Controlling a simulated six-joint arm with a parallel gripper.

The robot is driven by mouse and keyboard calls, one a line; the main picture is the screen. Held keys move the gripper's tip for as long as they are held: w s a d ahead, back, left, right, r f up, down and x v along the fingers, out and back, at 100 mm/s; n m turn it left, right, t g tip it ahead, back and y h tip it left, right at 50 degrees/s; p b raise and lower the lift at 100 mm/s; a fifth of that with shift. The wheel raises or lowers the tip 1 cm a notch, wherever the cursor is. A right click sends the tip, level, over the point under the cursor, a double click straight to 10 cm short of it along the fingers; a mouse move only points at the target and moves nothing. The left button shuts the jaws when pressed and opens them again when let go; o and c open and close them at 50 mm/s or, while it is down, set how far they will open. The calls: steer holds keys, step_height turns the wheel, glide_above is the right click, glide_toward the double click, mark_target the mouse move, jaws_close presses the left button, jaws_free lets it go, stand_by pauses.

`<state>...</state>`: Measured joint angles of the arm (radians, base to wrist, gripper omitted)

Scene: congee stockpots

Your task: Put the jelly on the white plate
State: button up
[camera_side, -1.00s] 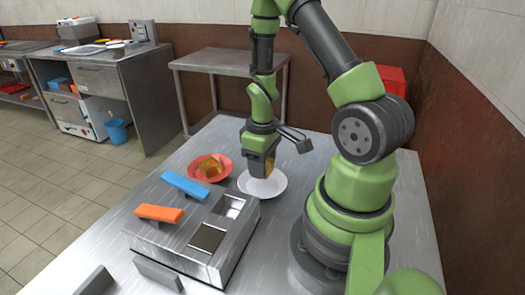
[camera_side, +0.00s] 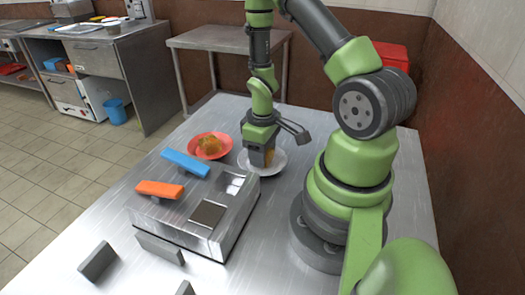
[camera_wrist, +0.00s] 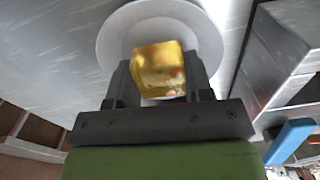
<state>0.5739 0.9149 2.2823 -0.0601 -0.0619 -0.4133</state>
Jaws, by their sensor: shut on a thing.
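The jelly, an amber block, is between the fingers of my gripper (camera_side: 262,158). In the wrist view the jelly (camera_wrist: 159,70) sits between the two dark fingers, with the gripper (camera_wrist: 160,85) shut on it. The white plate (camera_side: 278,163) lies on the metal table below the gripper. In the wrist view the plate (camera_wrist: 114,42) shows behind the jelly, which is over it. From the side view the jelly is mostly hidden by the fingers, and I cannot tell whether its underside touches the plate.
A red bowl (camera_side: 222,152) with an orange-brown piece in it stands left of the plate. Grey blocks (camera_side: 97,262) lie near the front edge.

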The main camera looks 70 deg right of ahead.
steer(key=shift+f, duration=0.3)
steer(key=o, duration=1)
steer(key=shift+c, duration=1.4)
steer(key=shift+r, duration=0.1)
steer(key=shift+r, duration=2.4)
step_height(320, 180, up, 7)
